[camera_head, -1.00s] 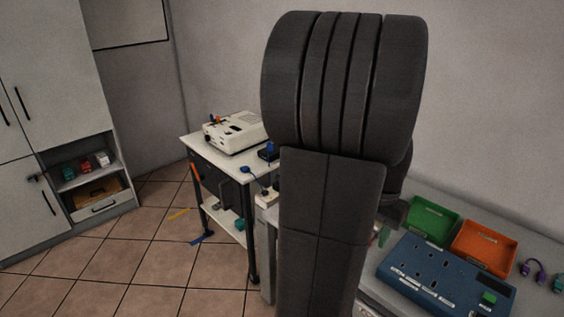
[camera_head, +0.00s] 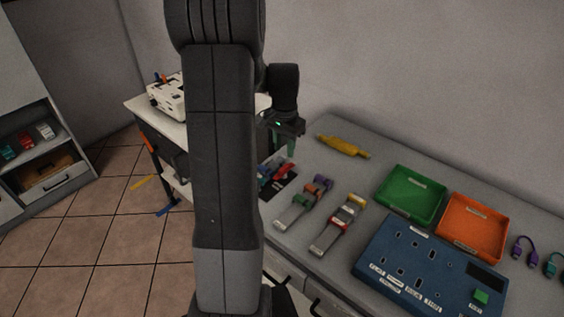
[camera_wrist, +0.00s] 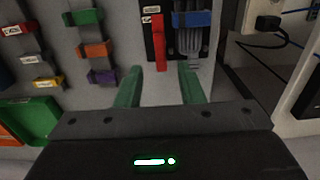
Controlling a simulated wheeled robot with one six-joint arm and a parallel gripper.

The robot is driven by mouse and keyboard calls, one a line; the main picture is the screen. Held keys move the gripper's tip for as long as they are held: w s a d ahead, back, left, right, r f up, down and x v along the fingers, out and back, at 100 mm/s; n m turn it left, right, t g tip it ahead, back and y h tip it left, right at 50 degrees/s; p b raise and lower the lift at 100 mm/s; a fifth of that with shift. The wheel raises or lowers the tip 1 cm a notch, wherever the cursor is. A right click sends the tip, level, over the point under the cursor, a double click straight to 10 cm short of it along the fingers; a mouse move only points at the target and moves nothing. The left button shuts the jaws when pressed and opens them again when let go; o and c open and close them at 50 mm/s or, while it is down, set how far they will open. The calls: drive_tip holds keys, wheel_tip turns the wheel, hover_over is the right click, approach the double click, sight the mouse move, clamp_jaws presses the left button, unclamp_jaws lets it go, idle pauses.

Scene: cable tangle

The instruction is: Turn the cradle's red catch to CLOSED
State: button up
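The cradle's red catch (camera_wrist: 158,42) is a red bar in the wrist view, on a black plate (camera_wrist: 148,45) with small white labels at its far end. Beside it a blue block (camera_wrist: 192,18) lies across a grey comb-like part. In the head view the red catch (camera_head: 284,170) is small and partly hidden by my arm. My gripper (camera_wrist: 172,68) has two green fingers standing apart, with nothing between them. Its tips appear just short of the catch's near end in the wrist view; the height gap is unclear. It also shows in the head view (camera_head: 287,148), above the cradle.
Two strips with coloured clips (camera_head: 304,203) (camera_head: 338,225) lie right of the cradle. Green (camera_head: 411,196) and orange (camera_head: 472,229) trays, a blue slotted panel (camera_head: 415,262) and a yellow object (camera_head: 342,146) are on the bench. A white side table (camera_head: 138,104) stands left.

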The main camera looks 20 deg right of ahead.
sight(284, 167)
wheel_tip(284, 167, down, 7)
drive_tip(key=shift+f, duration=0.1)
idle(0.3)
clamp_jaws()
